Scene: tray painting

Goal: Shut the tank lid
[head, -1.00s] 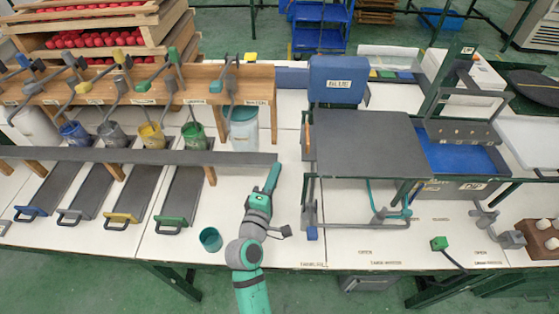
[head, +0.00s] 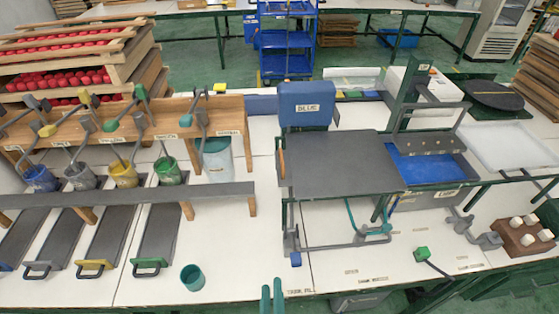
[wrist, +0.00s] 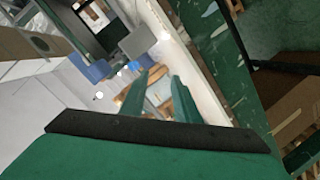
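An open tank (head: 470,188) with blue paint (head: 425,167) stands right of centre in the head view. A wide flat grey plate (head: 340,160) lies level on its left, with an orange handle (head: 282,163) at its left edge. A smaller grey panel (head: 432,143) stands raised behind the paint. I cannot tell for sure which of these is the tank lid. My gripper's two green fingers (head: 271,296) show at the bottom edge, in front of the bench and well short of the tank. In the wrist view my gripper (wrist: 163,80) is open and empty.
A blue box (head: 307,103) stands behind the grey plate. A green-ended lever (head: 422,253) and a brown block with white knobs (head: 523,236) are at the right front. A teal cup (head: 192,277) stands at the front left. Paint pots and dark trays fill the left.

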